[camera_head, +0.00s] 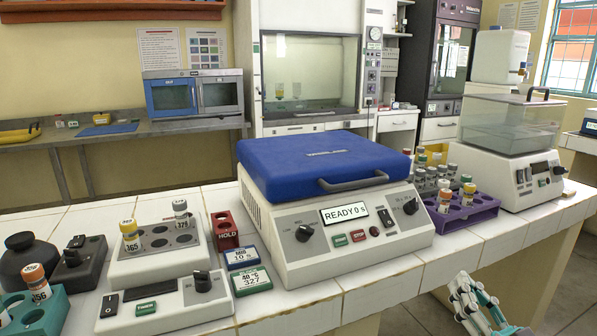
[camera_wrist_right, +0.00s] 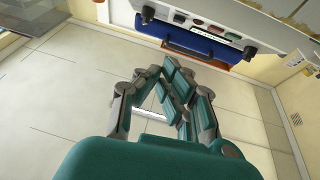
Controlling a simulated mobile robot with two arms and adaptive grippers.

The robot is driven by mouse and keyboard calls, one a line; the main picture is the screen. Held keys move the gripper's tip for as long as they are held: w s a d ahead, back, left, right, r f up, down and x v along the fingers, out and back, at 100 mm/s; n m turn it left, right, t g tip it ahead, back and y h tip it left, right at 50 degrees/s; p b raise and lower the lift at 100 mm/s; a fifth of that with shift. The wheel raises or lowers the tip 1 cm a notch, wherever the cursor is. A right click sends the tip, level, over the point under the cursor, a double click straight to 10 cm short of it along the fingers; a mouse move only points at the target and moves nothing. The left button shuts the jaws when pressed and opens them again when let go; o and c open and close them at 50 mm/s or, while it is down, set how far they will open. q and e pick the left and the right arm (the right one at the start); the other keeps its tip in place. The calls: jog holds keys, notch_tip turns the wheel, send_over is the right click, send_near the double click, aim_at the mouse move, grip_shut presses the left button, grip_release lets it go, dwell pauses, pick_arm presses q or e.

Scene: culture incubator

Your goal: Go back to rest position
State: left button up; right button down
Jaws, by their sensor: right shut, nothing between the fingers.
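My right gripper (camera_head: 466,290) is at the lower right of the head view, in front of the bench edge and clear of everything on it. It is shut and empty. In the right wrist view, the same right gripper (camera_wrist_right: 168,80) has its fingers together over the tiled floor (camera_wrist_right: 50,110). My left gripper is not in view.
The white bench (camera_head: 375,295) holds the culture incubator (camera_head: 330,215) with its blue lid down and display reading READY. A tube heater (camera_head: 150,262) is to its left, and a purple rack (camera_head: 470,215) and a water bath (camera_head: 515,150) to its right. Floor in front looks clear.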

notch_tip(320, 180, down, 16)
jog(key=m+g+h, duration=0.1)
jog(key=g+h, duration=0.2)
jog(key=g, duration=0.2)
jog(key=s+a+f+g+h, duration=0.15)
jog(key=s+f+g, duration=0.25)
jog(key=f, duration=0.7)
jog(key=s+a+f+g+h, duration=0.1)
jog(key=s+a+f+g, duration=0.3)
jog(key=f, duration=0.6)
jog(key=s+a+f+g+p, duration=0.1)
jog(key=s+f+g+p, duration=0.7)
jog(key=s+f, duration=1)
pick_arm(q)
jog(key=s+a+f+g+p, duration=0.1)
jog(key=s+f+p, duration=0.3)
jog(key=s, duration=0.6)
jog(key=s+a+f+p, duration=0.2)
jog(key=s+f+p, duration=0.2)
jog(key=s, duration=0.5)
jog(key=p, duration=0.2)
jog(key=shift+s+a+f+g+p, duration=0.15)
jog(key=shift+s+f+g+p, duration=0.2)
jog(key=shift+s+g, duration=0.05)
pick_arm(e)
jog(key=s+d+f+h, duration=0.1)
jog(key=s+d, duration=0.1)
jog(key=s, duration=1.3)
jog(key=shift+d+t, duration=0.3)
